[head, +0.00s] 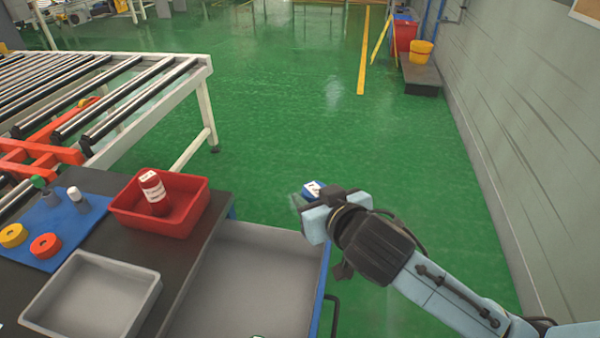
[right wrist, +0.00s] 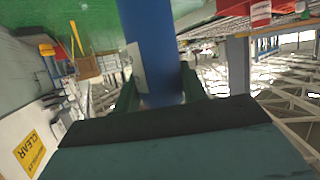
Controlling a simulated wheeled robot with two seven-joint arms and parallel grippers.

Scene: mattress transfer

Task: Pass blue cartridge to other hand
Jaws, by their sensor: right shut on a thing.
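The blue cartridge (head: 313,188) shows as a small blue and white end above my right gripper (head: 316,207) in the head view. The gripper and wrist hide the rest of it. In the right wrist view the cartridge (right wrist: 146,35) is a long blue body with a pale label, held between the two dark fingers of the right gripper (right wrist: 163,88). The right gripper is shut on it and holds it up, to the right of the dark table. My left gripper is not in view.
A red bin (head: 195,208) holding a red bottle (head: 152,192) stands on the dark table (head: 188,258). A grey tray (head: 147,296) and a blue mat (head: 78,232) with rings and small bottles are left.

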